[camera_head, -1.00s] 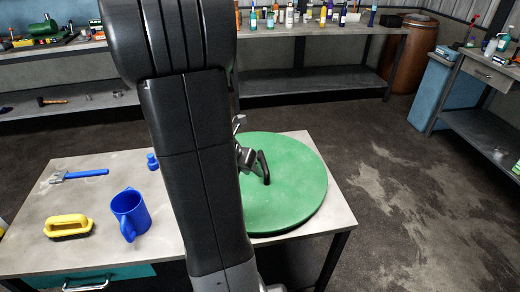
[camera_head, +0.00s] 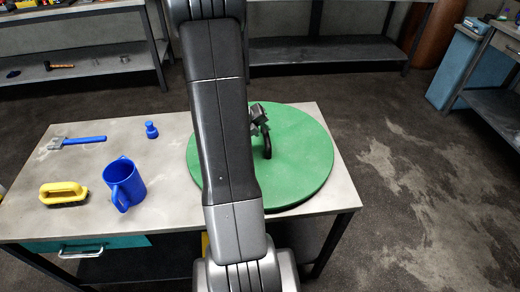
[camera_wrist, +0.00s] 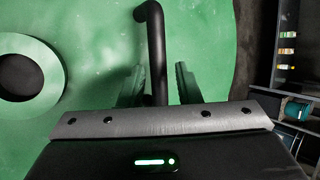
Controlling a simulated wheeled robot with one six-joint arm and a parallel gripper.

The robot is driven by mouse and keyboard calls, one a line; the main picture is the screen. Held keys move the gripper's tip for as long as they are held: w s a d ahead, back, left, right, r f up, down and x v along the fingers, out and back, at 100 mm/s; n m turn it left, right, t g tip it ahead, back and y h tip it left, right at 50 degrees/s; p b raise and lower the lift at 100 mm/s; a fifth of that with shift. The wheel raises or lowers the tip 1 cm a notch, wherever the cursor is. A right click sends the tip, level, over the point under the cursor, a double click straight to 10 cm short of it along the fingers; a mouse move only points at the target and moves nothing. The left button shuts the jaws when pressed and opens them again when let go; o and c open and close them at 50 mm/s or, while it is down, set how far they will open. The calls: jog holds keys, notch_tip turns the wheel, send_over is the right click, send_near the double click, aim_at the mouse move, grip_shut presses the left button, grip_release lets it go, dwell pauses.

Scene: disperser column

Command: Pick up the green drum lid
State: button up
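The green drum lid (camera_head: 302,165) is a large round disc lying flat on the right part of the grey table. A black bar handle (camera_wrist: 155,50) stands up from it; it also shows in the head view (camera_head: 267,146). In the wrist view my gripper (camera_wrist: 158,85) has its two fingers apart, one on each side of the handle, with gaps visible. In the head view my arm hides part of the lid and most of the gripper. A round ring-shaped opening (camera_wrist: 45,60) shows on the lid at the left of the wrist view.
On the table (camera_head: 165,185) left of the lid are a blue mug (camera_head: 128,186), a yellow brush (camera_head: 64,194), a blue-handled tool (camera_head: 82,141) and a small blue bottle (camera_head: 151,130). Shelves stand at the back. Open floor (camera_head: 400,210) lies to the right.

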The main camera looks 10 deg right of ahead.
aim_at(265, 133)
jog(key=b+x, duration=0.1)
jog(key=x, duration=0.4)
jog(key=shift+f, duration=0.25)
grip_shut()
jog(key=shift+r, duration=0.1)
dwell(1.1)
